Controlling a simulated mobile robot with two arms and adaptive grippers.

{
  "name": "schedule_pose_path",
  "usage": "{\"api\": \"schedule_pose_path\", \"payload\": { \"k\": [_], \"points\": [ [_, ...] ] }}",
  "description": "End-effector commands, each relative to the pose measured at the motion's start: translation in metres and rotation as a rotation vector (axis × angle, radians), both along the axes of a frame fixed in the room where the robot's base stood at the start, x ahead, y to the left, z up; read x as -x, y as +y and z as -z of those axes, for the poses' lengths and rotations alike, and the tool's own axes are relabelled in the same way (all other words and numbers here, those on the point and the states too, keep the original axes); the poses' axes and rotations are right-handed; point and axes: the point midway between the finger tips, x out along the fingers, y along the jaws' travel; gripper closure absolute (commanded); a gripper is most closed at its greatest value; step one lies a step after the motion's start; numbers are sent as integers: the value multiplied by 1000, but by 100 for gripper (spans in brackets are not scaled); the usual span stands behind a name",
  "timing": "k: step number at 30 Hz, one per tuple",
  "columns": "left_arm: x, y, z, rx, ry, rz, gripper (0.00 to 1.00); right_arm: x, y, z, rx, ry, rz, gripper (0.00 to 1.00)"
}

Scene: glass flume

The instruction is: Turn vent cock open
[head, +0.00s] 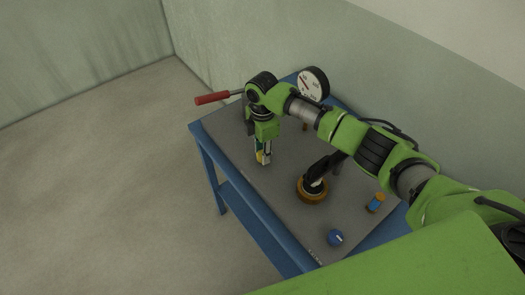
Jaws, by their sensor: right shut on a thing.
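My right gripper (263,157) points down over the left part of the bench top. It is shut on a small yellow part (260,155), which looks like the handle of the vent cock. The fingers hide most of it, so its turn angle cannot be told. My left gripper is not in view.
The blue bench (245,220) has a grey top. A red-handled lever (212,98) sticks out left behind my gripper, near a round gauge (314,82). An orange-brown round base (312,193), an orange-and-blue piece (375,203) and a blue knob (335,237) stand to the right.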

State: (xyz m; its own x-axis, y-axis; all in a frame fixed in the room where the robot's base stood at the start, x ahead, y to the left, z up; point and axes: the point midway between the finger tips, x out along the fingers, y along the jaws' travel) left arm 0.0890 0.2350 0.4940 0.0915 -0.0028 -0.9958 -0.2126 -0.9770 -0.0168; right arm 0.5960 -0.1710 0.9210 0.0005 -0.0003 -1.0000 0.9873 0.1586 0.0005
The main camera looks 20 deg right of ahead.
Motion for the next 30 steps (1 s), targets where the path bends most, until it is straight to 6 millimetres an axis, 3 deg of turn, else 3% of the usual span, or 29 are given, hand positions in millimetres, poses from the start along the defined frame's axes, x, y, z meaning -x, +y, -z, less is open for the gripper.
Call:
{"api": "schedule_pose_path", "payload": {
  "k": [13, 14, 15, 26, 30],
  "points": [
    [0, 0, 0, 0, 0, 0, 60, 1, 1, 1, -2, 1, -11, 95],
    [0, 0, 0, 0, 0, 0, 60, 1, 1, 1, -2, 2, -11, 66],
    [0, 0, 0, 0, 0, 0, 60, 1, 1, 1, -2, 2, -10, 57],
    [2, 1, 0, -1, 2, 1, 60, 0, 0, -1, -1, 0, -8, 57],
    [1, 1, 0, 0, 1, 1, 60, -1, 1, -16, -2, -3, -9, 57]
  ]
}}
